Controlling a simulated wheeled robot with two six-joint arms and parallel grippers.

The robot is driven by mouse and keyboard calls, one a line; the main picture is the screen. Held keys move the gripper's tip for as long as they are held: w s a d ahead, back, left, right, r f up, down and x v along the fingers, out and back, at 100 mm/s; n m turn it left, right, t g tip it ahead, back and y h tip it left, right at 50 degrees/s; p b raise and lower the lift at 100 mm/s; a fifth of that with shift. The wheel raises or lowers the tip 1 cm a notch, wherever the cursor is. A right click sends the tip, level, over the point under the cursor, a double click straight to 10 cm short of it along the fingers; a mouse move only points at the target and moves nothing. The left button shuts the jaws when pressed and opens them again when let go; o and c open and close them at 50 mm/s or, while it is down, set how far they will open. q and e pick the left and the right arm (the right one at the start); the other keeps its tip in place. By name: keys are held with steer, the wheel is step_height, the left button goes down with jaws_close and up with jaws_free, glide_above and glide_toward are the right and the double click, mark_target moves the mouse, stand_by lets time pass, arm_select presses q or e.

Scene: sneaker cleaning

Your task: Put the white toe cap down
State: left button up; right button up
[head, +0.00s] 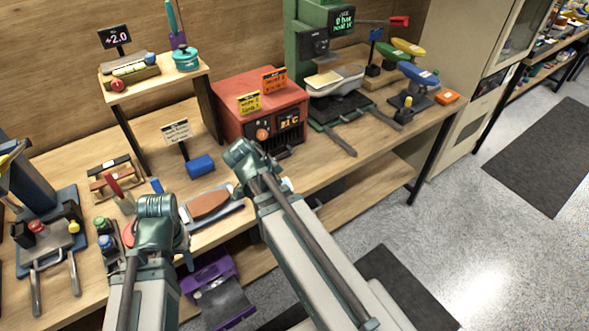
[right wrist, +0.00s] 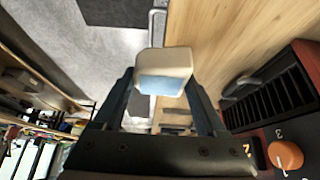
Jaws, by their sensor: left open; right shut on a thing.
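The white toe cap (right wrist: 165,66) is a rounded cream-white block with a pale blue face, seen in the right wrist view. My right gripper (right wrist: 161,92) is shut on it, one dark finger on each side. Floor and the wooden bench edge show behind it. In the head view my right arm reaches to the front of the red machine (head: 262,108), and its fingers are hidden behind its wrist. My left gripper (head: 157,240) is low over the bench's front left part in the head view. It is open, and its fingers are mostly hidden by the wrist.
A brown, sole-shaped piece (head: 210,202) lies on a tray between my arms. A green press (head: 310,55) stands right of the red machine. Some wood right of the red machine is bare.

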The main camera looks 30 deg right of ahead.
glide_toward(300, 172)
steer(key=shift+d+f+b, duration=0.25)
steer(key=shift+d+f, duration=0.1)
steer(key=shift+d, duration=0.25)
steer(key=shift+d+f+b, duration=0.2)
steer(key=shift+d+f, duration=0.15)
steer(key=shift+d, duration=0.3)
steer(key=f+b, duration=0.4)
steer(key=shift+w+d, duration=0.25)
steer(key=shift+d, duration=0.1)
steer(key=shift+r, duration=0.2)
steer(key=shift+f, duration=0.15)
steer(key=o, duration=1.3)
steer(key=shift+a+r+p, duration=0.1)
steer(key=shift+r+p, duration=0.4)
steer(key=shift+p, duration=0.05)
steer(key=shift+p+v, duration=4.9)
steer(key=shift+v, duration=0.8)
